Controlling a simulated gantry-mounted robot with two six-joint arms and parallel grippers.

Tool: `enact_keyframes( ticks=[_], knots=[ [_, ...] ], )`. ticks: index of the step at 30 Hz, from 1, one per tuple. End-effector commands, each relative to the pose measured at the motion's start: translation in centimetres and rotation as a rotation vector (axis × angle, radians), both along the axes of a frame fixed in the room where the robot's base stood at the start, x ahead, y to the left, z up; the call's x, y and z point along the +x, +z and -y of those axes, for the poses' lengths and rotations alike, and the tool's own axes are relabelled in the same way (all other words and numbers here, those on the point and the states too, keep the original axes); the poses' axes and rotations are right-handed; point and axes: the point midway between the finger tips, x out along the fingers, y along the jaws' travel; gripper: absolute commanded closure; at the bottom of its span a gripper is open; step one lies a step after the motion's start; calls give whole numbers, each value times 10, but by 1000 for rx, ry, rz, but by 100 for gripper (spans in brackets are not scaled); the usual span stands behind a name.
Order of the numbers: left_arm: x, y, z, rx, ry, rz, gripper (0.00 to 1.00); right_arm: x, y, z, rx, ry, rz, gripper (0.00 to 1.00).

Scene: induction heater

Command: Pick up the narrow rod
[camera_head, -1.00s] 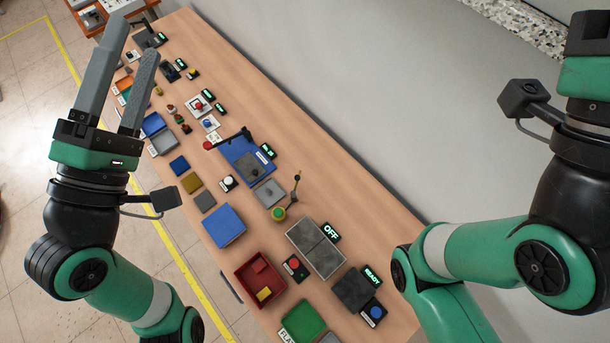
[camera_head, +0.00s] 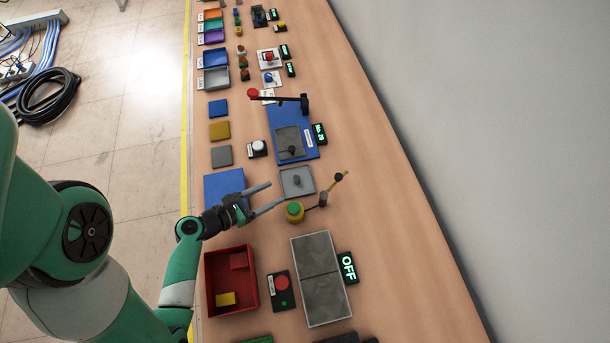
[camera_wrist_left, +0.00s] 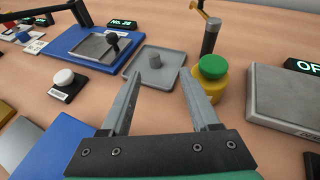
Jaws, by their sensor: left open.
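My left gripper (camera_head: 276,193) is open and empty. A dark upright knob (camera_wrist_left: 113,41) stands on a grey plate on the blue board (camera_wrist_left: 62,44). I cannot tell which of these, if any, is the narrow rod. My right gripper is not in view.
A yellow cylinder with a green top (camera_head: 294,212) stands close beside the right finger, with a grey post (camera_wrist_left: 210,36) behind it. A red bin (camera_head: 208,285), grey block (camera_head: 318,290), white button (camera_head: 257,147) and blue plate (camera_head: 222,187) are nearby. The table's right side is clear.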

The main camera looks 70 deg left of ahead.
Motion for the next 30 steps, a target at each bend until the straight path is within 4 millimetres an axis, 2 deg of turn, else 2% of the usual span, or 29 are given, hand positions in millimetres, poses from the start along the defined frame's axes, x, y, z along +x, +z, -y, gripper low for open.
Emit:
enact_keyframes(
  ticks=[1,5,8,15,17,21,27,30],
  knots=[
    [-3,-8,-3,-1,19,-1,38,0,-7,0,0,0,0,100],
    [-3,-6,-7,2,28,-1,38,0,-6,0,0,0,1,100],
    [0,-11,-8,3,21,-6,38,0,-14,0,0,0,1,100],
    [26,-24,-13,11,15,3,38,0,-54,0,0,0,0,100],
    [34,-22,-17,5,17,-1,38,0,-45,0,0,0,-1,100],
    [47,-26,-21,5,23,0,38,0,-45,0,0,0,1,100],
    [51,-28,-23,5,24,0,38,0,-46,0,0,0,1,100],
    [64,-34,-27,5,21,-1,38,0,-48,0,0,0,0,100]
  ],
)
